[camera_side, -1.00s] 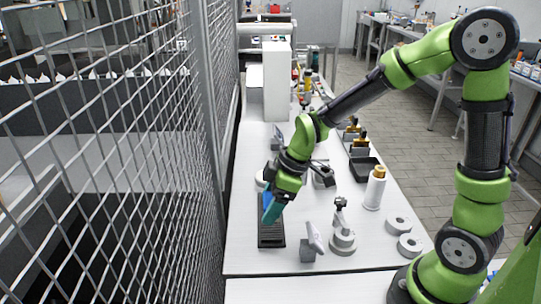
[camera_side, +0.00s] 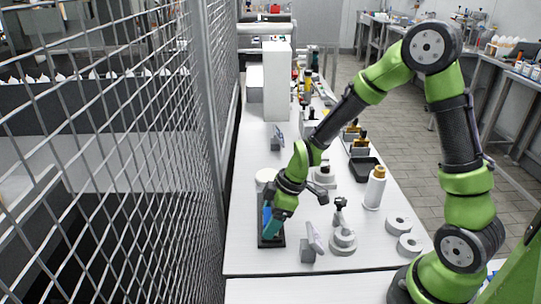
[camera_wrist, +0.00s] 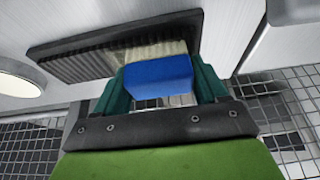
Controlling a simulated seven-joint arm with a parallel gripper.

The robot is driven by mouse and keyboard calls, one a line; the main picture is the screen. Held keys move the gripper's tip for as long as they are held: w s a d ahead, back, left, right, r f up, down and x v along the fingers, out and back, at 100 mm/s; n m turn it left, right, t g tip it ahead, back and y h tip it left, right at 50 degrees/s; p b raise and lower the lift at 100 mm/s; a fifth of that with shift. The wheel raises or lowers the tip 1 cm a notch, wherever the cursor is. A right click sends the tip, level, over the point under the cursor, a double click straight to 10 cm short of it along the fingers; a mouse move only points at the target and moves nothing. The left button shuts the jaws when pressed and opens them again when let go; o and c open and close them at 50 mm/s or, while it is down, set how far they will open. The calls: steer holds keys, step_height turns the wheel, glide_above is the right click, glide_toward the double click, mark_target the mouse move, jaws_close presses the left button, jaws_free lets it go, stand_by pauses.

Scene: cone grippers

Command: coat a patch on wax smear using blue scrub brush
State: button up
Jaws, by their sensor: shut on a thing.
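My gripper (camera_side: 272,228) has teal fingers and is shut on the blue scrub brush (camera_wrist: 158,77). In the wrist view the blue block sits between the two fingers, with a pale, bristle-like band beyond it against a dark ribbed board. A sliver of the brush's blue also shows in the side view (camera_side: 267,217). The dark board (camera_side: 265,243) lies on the white table under the gripper, and its ribbed face also shows in the wrist view (camera_wrist: 75,66). I cannot tell whether the brush touches it. I cannot make out a wax smear.
A grey block with a pale tilted piece (camera_side: 315,240) and a round grey stand (camera_side: 342,242) are right of the board. A white bottle (camera_side: 375,188), a black tray (camera_side: 364,168) and grey rings (camera_side: 398,224) are farther right. A wire fence (camera_side: 150,150) runs along the left.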

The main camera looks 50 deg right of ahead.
steer(key=shift+w+d, duration=4.25)
steer(key=shift+d, duration=0.05)
steer(key=shift+s+a, duration=5.05)
steer(key=shift+a, duration=0.05)
steer(key=shift+r, duration=4.05)
